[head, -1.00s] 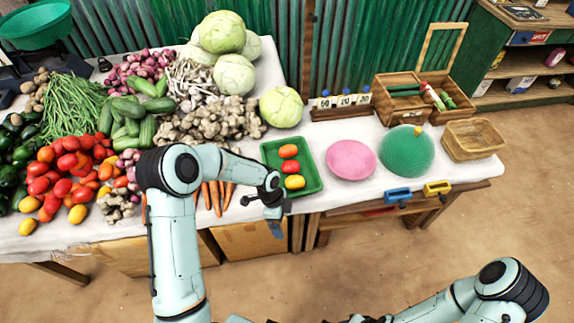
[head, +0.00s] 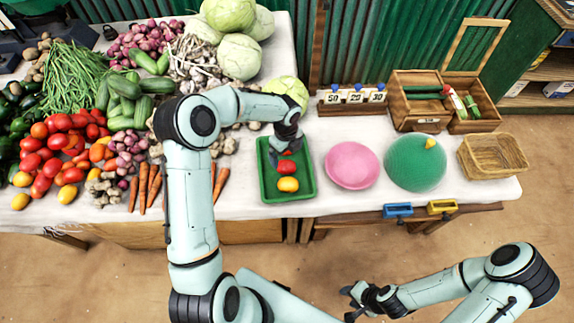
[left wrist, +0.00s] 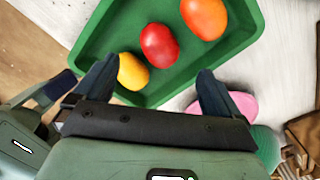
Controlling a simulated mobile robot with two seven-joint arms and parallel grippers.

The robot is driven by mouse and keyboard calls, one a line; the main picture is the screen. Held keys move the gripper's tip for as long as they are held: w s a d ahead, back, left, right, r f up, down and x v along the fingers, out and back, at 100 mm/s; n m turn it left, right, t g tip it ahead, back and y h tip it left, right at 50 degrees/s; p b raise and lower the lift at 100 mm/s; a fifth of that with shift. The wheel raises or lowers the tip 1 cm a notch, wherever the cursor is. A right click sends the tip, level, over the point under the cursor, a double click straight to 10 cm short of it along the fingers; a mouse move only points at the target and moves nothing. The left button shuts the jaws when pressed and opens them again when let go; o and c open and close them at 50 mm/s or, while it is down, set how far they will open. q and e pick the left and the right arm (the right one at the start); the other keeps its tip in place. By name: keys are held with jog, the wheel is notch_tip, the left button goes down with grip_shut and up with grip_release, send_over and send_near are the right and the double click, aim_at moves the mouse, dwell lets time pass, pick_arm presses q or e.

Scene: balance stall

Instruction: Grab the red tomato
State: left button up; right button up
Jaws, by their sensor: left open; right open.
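The red tomato (head: 286,167) lies in the green tray (head: 265,188) between a yellow tomato (head: 288,184) and an orange one. In the head view my left gripper hides the orange tomato; it shows in the left wrist view (left wrist: 203,17). My left gripper (head: 284,147) is open and empty above the tray. In the left wrist view the red tomato (left wrist: 159,45) is ahead of the two spread fingers (left wrist: 156,70), roughly midway between them, and not touched. My right gripper (head: 358,301) is open and empty, low in front of the table.
A pink plate (head: 352,165) and a green dome (head: 415,163) stand right of the tray, with a wicker basket (head: 493,157) beyond. Carrots (head: 144,188) and piled vegetables lie left. A cabbage (head: 288,90) sits behind the tray.

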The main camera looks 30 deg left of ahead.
aim_at(286, 163)
pick_arm(q)
notch_tip(286, 163, down, 3)
jog(key=shift+w+f, duration=0.1)
notch_tip(286, 163, down, 5)
jog(key=shift+f, duration=0.1)
jog(key=c, duration=1.2)
